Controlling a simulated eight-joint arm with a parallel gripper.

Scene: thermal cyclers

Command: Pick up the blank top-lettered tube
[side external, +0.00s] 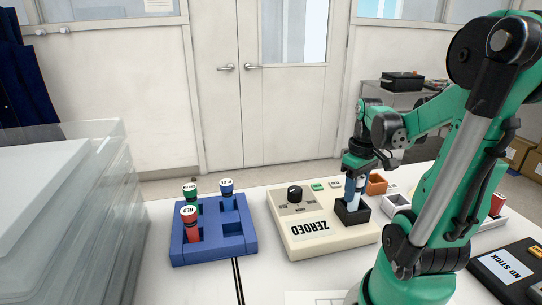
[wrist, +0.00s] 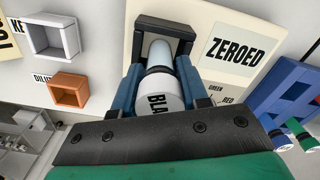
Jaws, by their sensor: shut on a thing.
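The blank tube is a pale tube with a white top lettered "BLA..." (wrist: 156,98) in the wrist view, the rest of the word hidden. It stands in a black square holder (side external: 351,212) on the right end of a cream device. My gripper (wrist: 158,88) is shut on this tube, with a blue finger on each side of it. In the side view my gripper (side external: 355,185) is right above the black holder and hides most of the tube. The tube's lower end is inside the holder (wrist: 163,28).
The cream device (side external: 288,212) has a black knob and a "ZEROED" label. A blue rack (side external: 215,244) at left holds red, green and blue tubes with white tops. An orange box (side external: 377,184) and a white box (side external: 396,203) stand right of the device.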

